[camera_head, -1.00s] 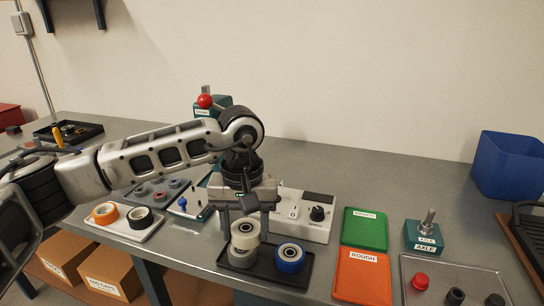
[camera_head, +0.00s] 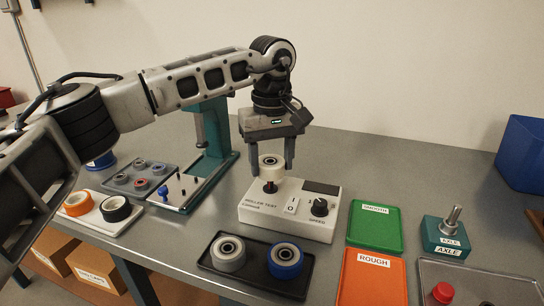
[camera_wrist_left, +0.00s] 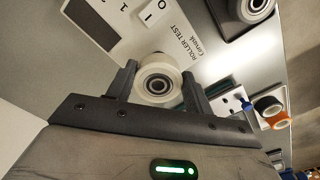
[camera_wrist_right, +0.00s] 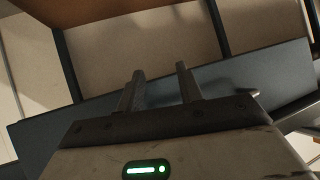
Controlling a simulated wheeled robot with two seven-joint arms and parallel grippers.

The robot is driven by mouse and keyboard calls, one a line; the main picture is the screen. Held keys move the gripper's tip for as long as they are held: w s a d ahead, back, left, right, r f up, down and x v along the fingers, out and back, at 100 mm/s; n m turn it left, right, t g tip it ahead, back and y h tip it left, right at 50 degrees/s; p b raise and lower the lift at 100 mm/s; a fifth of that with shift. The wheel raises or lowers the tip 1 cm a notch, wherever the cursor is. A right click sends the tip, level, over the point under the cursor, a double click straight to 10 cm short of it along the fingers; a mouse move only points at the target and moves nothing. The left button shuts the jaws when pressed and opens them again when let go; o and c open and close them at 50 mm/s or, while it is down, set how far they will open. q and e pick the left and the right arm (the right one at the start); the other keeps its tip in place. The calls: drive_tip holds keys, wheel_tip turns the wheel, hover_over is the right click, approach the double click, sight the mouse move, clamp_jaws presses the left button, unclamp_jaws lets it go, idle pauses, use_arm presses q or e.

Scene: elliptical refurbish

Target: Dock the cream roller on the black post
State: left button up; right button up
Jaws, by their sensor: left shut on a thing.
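My left gripper (camera_head: 270,162) is shut on the cream roller (camera_head: 271,170), which is upright with its dark hub facing up. The roller also shows between the fingers in the left wrist view (camera_wrist_left: 158,82). It is directly over the black post (camera_head: 270,187) on the white roller test console (camera_head: 262,210). The post's lower part shows below the roller; I cannot tell whether they touch. My right gripper shows only in the right wrist view (camera_wrist_right: 160,88), open and empty, with its fingers apart.
A black tray (camera_head: 238,273) in front of the console holds a grey roller (camera_head: 228,253) and a blue roller (camera_head: 285,260). Green (camera_head: 375,226) and orange (camera_head: 372,278) mats lie to the right. A teal axle block (camera_head: 445,236) stands beyond them. A teal press (camera_head: 215,140) stands left.

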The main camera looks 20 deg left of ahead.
sight(272, 164)
use_arm(q)
drive_tip(key=shift+f+b, duration=0.7)
drive_tip(key=shift+f, duration=0.55)
use_arm(e)
drive_tip(key=shift+w+a+f, duration=0.1)
drive_tip(key=shift+a+f, duration=0.05)
drive_tip(key=shift+f, duration=0.05)
use_arm(q)
drive_tip(key=shift+p, duration=0.3)
use_arm(e)
drive_tip(key=shift+r, duration=0.1)
drive_tip(key=shift+w+r, duration=0.15)
drive_tip(key=shift+r+t, duration=0.3)
use_arm(q)
drive_tip(key=shift+f, duration=0.6)
use_arm(e)
drive_tip(key=shift+s+f, duration=0.25)
drive_tip(key=shift+f, duration=0.35)
use_arm(q)
drive_tip(key=o, duration=0.7)
